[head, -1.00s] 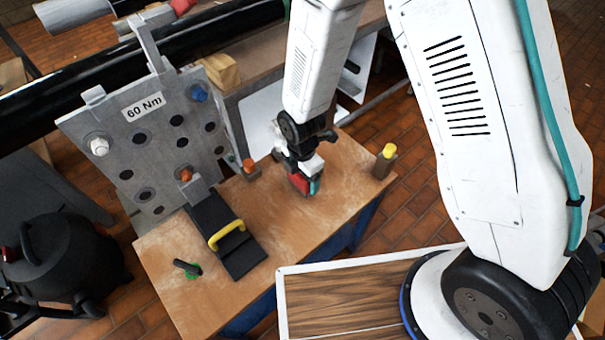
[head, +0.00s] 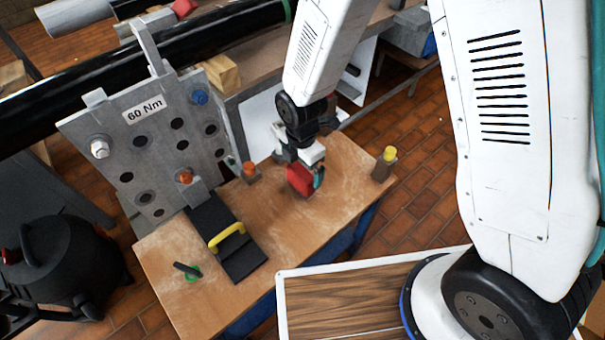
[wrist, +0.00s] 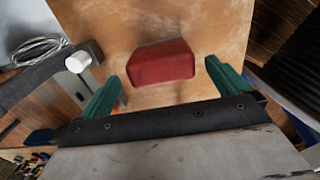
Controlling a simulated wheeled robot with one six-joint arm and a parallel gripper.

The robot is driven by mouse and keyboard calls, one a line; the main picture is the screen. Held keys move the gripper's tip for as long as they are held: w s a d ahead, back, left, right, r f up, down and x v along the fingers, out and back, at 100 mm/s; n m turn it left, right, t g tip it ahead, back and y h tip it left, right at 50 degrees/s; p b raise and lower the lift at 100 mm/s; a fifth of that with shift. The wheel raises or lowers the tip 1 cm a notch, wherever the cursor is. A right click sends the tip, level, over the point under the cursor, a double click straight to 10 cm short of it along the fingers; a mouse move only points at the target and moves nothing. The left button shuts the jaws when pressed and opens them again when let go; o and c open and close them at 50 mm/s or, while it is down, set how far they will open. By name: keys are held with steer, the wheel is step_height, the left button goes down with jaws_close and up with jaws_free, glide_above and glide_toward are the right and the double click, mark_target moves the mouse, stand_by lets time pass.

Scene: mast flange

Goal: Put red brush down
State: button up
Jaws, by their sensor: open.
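The red brush (head: 299,179) is at the right half of the wooden bench top (head: 285,215), and its red body (wrist: 160,63) shows in the wrist view against the wood. My gripper (head: 307,173) is above the bench at the brush. In the wrist view my gripper (wrist: 162,76) is open, with one green finger on each side of the brush and a visible gap at both sides. The brush appears to rest on the bench, but its underside is hidden.
A grey flange plate marked 60 Nm (head: 150,150) stands at the left with bolts in it.

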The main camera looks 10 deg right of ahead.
step_height(320, 180, up, 6)
steer(key=shift+r, duration=0.25)
steer(key=shift+r, duration=0.1)
steer(key=s+d+r+m, duration=0.4)
steer(key=d+r+m, duration=0.75)
steer(key=r, duration=0.45)
steer(key=s+d+r+m, duration=0.4)
steer(key=s+r+m, duration=0.1)
steer(key=s+m, duration=0.1)
steer(key=s+d+r+m+t, duration=0.1)
steer(key=s+d+r+m, duration=0.4)
steer(key=s+m, duration=0.2)
steer(key=s, duration=0.2)
steer(key=shift+s+d, duration=0.3)
